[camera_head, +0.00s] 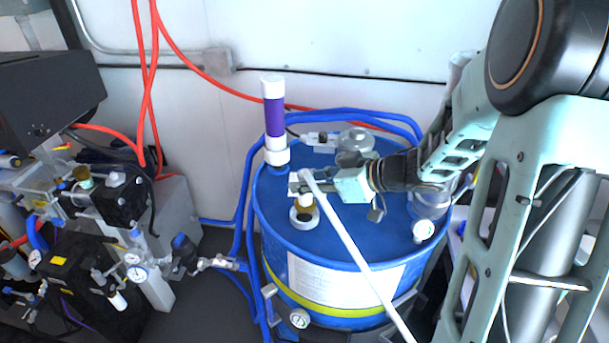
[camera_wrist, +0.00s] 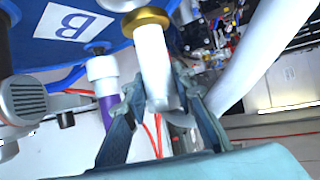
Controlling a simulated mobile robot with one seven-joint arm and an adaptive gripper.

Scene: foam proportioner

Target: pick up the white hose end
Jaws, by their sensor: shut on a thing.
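The white hose (camera_head: 352,248) runs from my gripper (camera_head: 302,184) down to the lower edge of the head view. Its white end (camera_wrist: 152,62) stands between my two fingers in the wrist view, and my gripper (camera_wrist: 163,88) is shut on it. A gold ring (camera_wrist: 146,17) sits around the end beyond the fingertips. In the head view the end points down over a round white fitting (camera_head: 304,219) on the blue drum's lid (camera_head: 345,215). I cannot tell whether the end touches that fitting or is in it.
A purple and white cylinder (camera_head: 274,115) stands upright on the drum behind my gripper. Clear domed parts and a gauge (camera_head: 423,230) are on the lid's right. Blue pipes (camera_head: 245,200) frame the drum. Pump equipment (camera_head: 110,215) stands at left.

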